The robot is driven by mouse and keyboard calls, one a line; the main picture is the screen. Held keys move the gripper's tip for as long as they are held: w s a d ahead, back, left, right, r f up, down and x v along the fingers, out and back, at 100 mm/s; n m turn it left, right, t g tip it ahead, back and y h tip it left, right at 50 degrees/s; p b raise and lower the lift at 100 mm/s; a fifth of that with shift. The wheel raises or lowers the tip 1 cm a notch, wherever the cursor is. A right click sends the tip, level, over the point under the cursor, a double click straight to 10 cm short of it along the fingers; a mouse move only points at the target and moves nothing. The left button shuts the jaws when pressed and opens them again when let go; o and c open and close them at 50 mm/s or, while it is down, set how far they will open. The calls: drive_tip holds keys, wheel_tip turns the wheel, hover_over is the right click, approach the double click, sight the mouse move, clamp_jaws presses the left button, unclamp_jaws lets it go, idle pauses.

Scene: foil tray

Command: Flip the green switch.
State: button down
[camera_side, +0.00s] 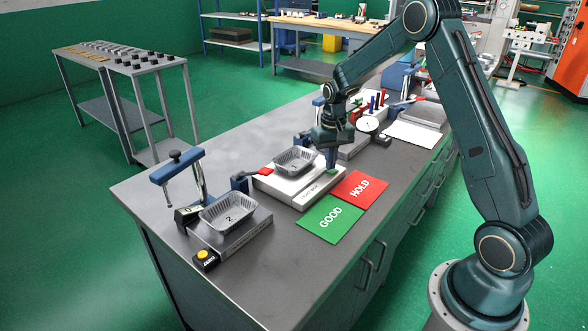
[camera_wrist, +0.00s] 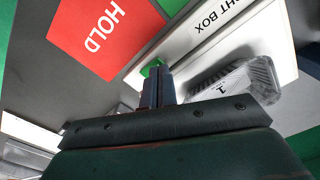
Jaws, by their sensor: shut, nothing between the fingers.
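The green switch (camera_side: 332,171) is a small green piece at the right end of the white light box (camera_side: 285,184). In the wrist view the switch (camera_wrist: 150,68) shows just beyond my fingertips and is partly hidden by them. My gripper (camera_side: 332,163) points down over the switch, its fingers shut and empty. In the wrist view my gripper (camera_wrist: 158,72) has its fingertips at the switch; I cannot tell whether they touch it. Which way the switch is set cannot be made out.
Foil tray 1 (camera_side: 296,160) sits on the light box, beside my fingers. A red HOLD card (camera_side: 360,189) and a green GOOD card (camera_side: 330,219) lie in front. A dial gauge (camera_side: 367,125) stands behind.

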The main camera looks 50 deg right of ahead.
sight(330, 172)
drive_tip(key=shift+f, duration=0.8)
idle(0.7)
drive_tip(key=shift+r, duration=3.55)
drive_tip(key=shift+r, duration=0.1)
